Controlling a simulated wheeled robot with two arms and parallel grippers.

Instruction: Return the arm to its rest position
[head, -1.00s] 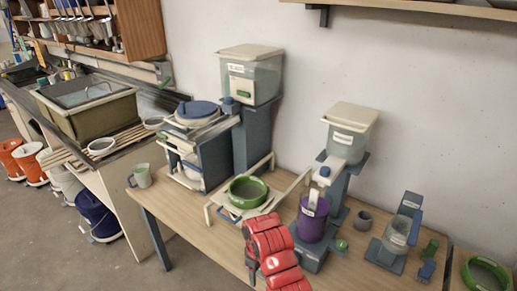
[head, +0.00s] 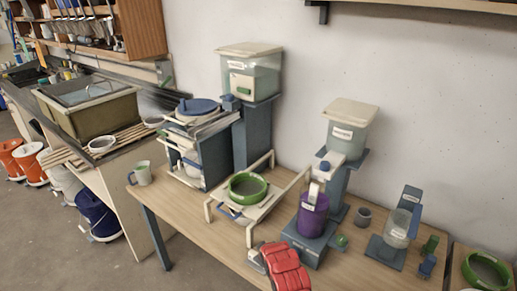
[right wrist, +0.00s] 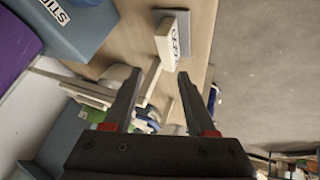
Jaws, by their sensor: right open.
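My right arm shows as red segments at the bottom edge of the head view, over the table's front part. In the right wrist view my right gripper (right wrist: 159,73) is open, with nothing between its dark fingers. The bucket's side shows at the left edge of the wrist view, apart from the fingers. My left gripper is in neither view.
A cream rack (head: 250,236) holding a green ring (head: 248,187) stands behind the arm. A grey cup (head: 363,216) and a clear container on a stand (head: 397,230) are to the right. A labelled white block (right wrist: 166,42) lies ahead of the fingers. Open floor shows at lower left.

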